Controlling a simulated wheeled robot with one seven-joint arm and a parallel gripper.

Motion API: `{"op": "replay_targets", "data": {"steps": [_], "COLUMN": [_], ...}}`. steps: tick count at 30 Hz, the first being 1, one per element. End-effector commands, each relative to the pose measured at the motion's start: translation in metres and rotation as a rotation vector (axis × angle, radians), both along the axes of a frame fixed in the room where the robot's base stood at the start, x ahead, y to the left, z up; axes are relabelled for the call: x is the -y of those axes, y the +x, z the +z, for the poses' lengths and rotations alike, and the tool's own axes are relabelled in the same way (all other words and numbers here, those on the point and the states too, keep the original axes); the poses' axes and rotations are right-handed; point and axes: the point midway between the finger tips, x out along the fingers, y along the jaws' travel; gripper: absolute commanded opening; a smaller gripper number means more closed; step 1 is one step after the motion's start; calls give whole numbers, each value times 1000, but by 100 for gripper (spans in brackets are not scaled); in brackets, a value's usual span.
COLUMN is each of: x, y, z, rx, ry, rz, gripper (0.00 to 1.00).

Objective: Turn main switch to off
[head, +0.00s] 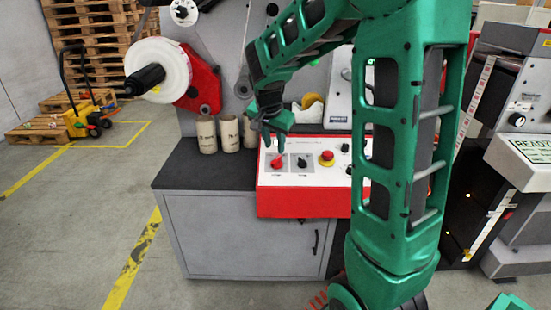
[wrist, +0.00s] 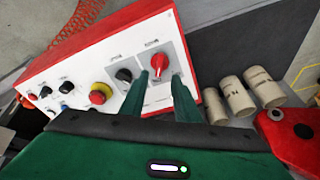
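The main switch appears to be the red rotary knob (head: 277,162) on a grey plate at the left end of the control panel (head: 264,202). In the wrist view the red knob (wrist: 158,63) is just beyond and between my fingertips. My gripper (head: 274,143) points down above the knob. In the wrist view my gripper (wrist: 160,78) has its two green fingers apart, with nothing held between them. I cannot tell whether a finger touches the knob. The lettering around the knob is too small to read.
A black knob (head: 302,162) sits beside the red one, then a red-and-yellow emergency stop (head: 327,158) and smaller controls. Several cardboard cores (head: 229,133) stand behind left of the panel. A white roll (head: 158,70) is mounted at upper left.

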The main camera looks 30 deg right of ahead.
Motion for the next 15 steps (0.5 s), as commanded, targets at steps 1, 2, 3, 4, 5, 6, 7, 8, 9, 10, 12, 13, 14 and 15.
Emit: {"op": "replay_targets", "data": {"steps": [1,2,3,4,5,6,7,8,9,10,12,13,14,15], "x": [3,5,7,9,11,13,14,15,17,18,20,21,22,22], "y": [2,3,5,6,8,9,11,12,14,15,17,18,19,19], "z": [-10,-15,-22,-27,-32,-38,-42,-46,-51,-55,-61,-63,-66,-68], "rx": [-6,-5,-7,-5,-6,-6,-6,-6,-5,-5,-4,-3,-3,-3], "ry": [1,1,2,1,1,1,1,1,1,1,0,1,1,1], "rz": [-1,-2,-3,-2,-3,-3,-1,-1,-1,-1,-1,-1,-1,-1], "gripper": [29,29,29,29,29,29,29,29,29,29,29,29,29,29]}}
